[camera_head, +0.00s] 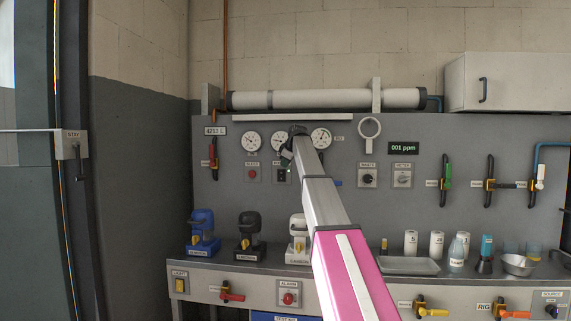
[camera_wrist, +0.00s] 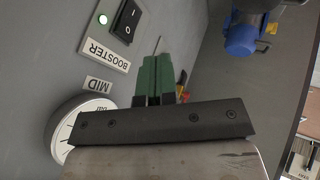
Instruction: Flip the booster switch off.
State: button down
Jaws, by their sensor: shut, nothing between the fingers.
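The booster switch (camera_wrist: 126,21) is a black rocker with white markings on a light plate in the wrist view, above the BOOSTER label (camera_wrist: 105,54). I cannot tell which half of the rocker is pressed in. In the head view the switch plate (camera_head: 282,175) is on the grey panel under the middle gauge, partly behind my gripper. My gripper (camera_wrist: 158,62) has green fingers, shut and empty. The tips are close to the panel, just beside the switch and seemingly apart from it.
Gauges (camera_head: 251,141) sit above and beside my gripper; one (camera_wrist: 72,128) is close by in the wrist view. A red button box (camera_head: 252,174) is left of the switch. Blue (camera_head: 202,232), black and white devices stand on the bench below. The panel right around the switch looks flat.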

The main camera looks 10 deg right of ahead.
aim_at(280, 171)
jog(key=shift+w+a+f, duration=0.1)
jog(key=shift+w+f, duration=0.75)
jog(key=shift+w, duration=0.5)
jog(key=shift+w+a+f, duration=0.1)
jog(key=shift+w+f, duration=0.75)
jog(key=shift+w, duration=0.45)
jog(key=shift+w+f, duration=0.85)
jog(key=shift+w, duration=0.5)
jog(key=shift+w+d+r, duration=0.1)
jog(key=shift+w, duration=0.2)
jog(key=shift+r, duration=0.1)
jog(key=shift+r, duration=0.7)
